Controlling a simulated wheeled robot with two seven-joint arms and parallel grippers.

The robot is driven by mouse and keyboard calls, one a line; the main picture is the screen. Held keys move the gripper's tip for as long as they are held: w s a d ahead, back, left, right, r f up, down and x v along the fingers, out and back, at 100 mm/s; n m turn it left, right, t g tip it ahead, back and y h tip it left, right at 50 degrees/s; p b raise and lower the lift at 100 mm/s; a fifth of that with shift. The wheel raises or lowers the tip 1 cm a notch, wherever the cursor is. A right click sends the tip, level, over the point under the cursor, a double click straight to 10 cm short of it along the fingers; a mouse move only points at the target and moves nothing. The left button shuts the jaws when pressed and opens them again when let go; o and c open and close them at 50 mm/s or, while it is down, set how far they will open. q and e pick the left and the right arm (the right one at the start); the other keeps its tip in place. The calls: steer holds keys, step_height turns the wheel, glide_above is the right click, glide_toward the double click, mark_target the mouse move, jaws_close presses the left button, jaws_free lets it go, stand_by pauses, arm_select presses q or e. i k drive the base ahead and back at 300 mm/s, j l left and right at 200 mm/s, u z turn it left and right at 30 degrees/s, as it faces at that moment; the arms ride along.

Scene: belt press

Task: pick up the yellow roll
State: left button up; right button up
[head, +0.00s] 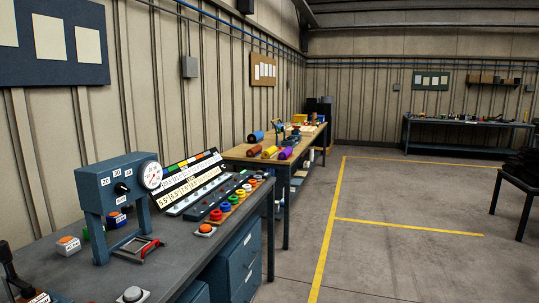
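A yellow roll (270,152) lies on the wooden-topped table (236,156) beyond the near bench, at its near end. A blue roll (256,137) lies a little behind. I cannot tell whether the rolls touch. Neither of my grippers is in view.
The near grey bench (182,252) holds a blue frame with a dial (110,199), coloured rings (227,207) and a small red-edged tool (138,249). Open floor with yellow lines (340,190) lies right of both tables. A dark stand (517,185) is at far right.

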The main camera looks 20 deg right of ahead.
mark_target(270, 152)
steer(key=i+l+z, duration=0.55)
steer(key=i, duration=0.15)
steer(key=i+l+z, duration=0.35)
steer(key=i, duration=0.5)
steer(key=i+z, duration=0.35)
steer(key=i, duration=3.05)
steer(key=i+l+u, duration=0.1)
steer(key=i+u, duration=0.2)
steer(key=i, duration=0.25)
steer(key=i+l+u, duration=0.3)
steer(key=i, duration=0.25)
steer(key=i+l+u, duration=0.35)
steer(key=i, duration=0.15)
steer(key=j, duration=0.1)
